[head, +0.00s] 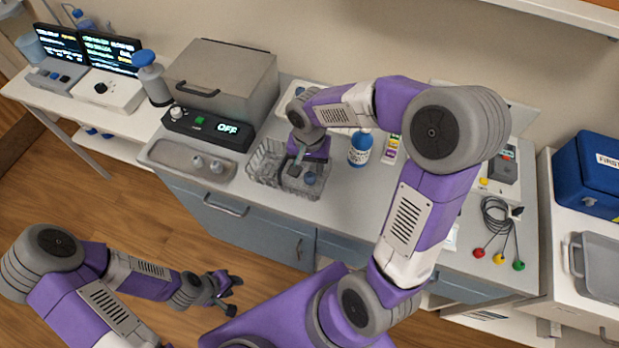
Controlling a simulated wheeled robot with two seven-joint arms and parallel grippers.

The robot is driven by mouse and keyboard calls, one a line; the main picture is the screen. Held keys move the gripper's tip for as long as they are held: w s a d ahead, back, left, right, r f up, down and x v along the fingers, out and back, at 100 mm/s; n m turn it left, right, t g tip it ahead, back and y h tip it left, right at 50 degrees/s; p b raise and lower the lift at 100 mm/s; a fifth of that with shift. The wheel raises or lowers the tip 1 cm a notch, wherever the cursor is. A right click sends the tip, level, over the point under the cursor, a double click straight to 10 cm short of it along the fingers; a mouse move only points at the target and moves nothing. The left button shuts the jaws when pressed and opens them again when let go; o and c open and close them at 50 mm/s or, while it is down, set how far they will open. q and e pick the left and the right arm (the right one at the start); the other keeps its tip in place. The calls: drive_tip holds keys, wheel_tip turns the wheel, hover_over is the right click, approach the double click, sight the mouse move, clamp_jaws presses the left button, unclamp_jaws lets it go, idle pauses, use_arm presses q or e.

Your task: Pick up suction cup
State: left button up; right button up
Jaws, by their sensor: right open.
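Small suction cups with dark bluish tops sit in a clear wire-like basket (262,165) on the counter; one suction cup (309,178) shows at the basket's right side. Two more small greyish cup-shaped pieces, the left one (197,162) and the right one (216,167), lie in a grey metal tray to the left. My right gripper (300,158) points down into the basket, open, close to the cups; its fingertips are partly hidden, and I cannot tell whether they touch one. My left gripper (234,295) is open and empty, low over the floor in front of the cabinet.
The metal tray (165,154) and a grey box device (222,75) with an "OFF" display stand left of the basket. A blue bottle (359,150) stands close right of my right gripper. Coloured leads (497,235) lie farther right. A blue first-aid box (590,175) stands at far right.

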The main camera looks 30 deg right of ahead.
sight(310, 176)
wheel_tip(310, 176, down, 4)
drive_tip(key=shift+s+r+b, duration=0.1)
drive_tip(key=shift+b, duration=0.3)
